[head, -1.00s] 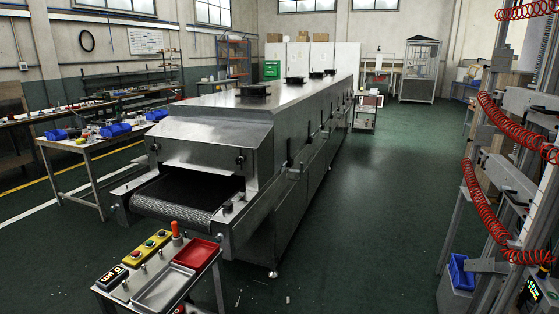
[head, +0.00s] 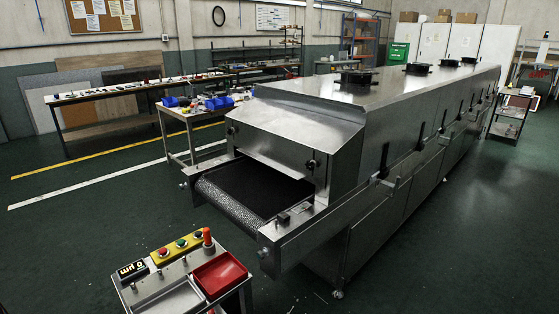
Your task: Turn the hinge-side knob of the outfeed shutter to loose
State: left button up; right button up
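The tunnel dryer (head: 400,100) is a long grey metal housing. Its near end has a sloped metal front (head: 265,135) above the belt opening, which looks like the shutter. A dark knob (head: 311,164) sits at the right side of this front. Another small dark knob (head: 232,131) sits at its left side. I cannot tell which is the hinge-side knob, nor how either is turned. A dark mesh conveyor belt (head: 258,187) comes out below. Neither of my grippers is in view.
A small cart in front holds a red tray (head: 219,273), a grey tray (head: 172,300), a yellow button box (head: 176,246) and a black display (head: 133,270). A worktable with blue bins (head: 218,102) stands behind left. The green floor (head: 95,235) at left is open.

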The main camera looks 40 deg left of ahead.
aim_at(309, 165)
jog(key=i+l+u, duration=0.1)
jog(key=u, duration=0.3)
jog(key=i+l+u, duration=0.1)
jog(key=u, duration=0.35)
jog(key=i+l+u, duration=0.1)
jog(key=u, duration=0.3)
jog(key=l, duration=0.1)
